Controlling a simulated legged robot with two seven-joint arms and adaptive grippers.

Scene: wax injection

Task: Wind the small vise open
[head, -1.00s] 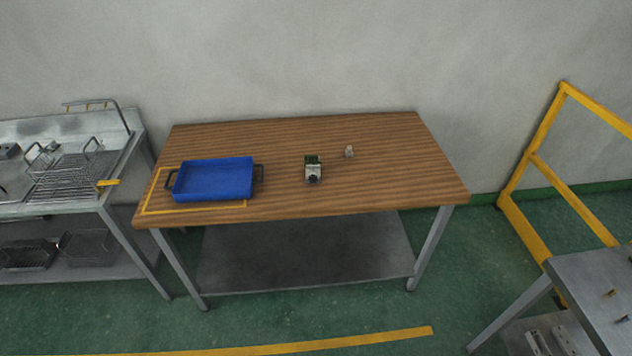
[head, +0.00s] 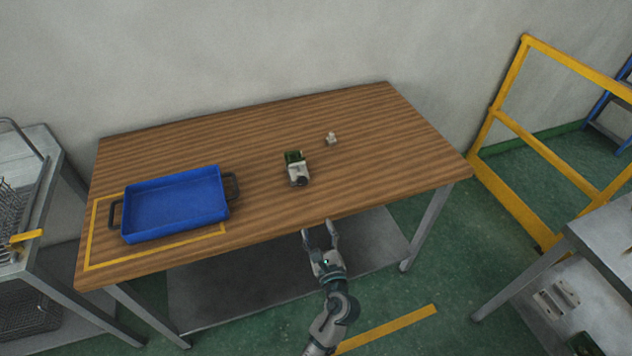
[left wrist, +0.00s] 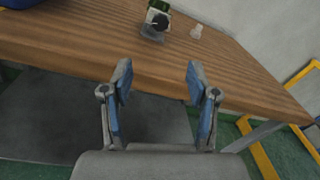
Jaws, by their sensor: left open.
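The small vise (head: 297,170) stands on the wooden table (head: 250,130), right of the blue tray. It has a pale metal body, a green part at its back and a dark round knob on its front. In the left wrist view the vise (left wrist: 157,20) shows at the top, beyond the fingers. My left gripper (head: 320,226) is open and empty, just off the table's front edge, in front of the vise and apart from it. Its two blue-padded fingers (left wrist: 158,82) stand apart in the left wrist view. My right gripper is not in view.
A blue tray (head: 175,204) with dark handles lies partly within a yellow outline at the table's left. A small pale object (head: 331,139) sits behind and right of the vise. A yellow frame (head: 515,200) stands at the right. The tabletop around the vise is clear.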

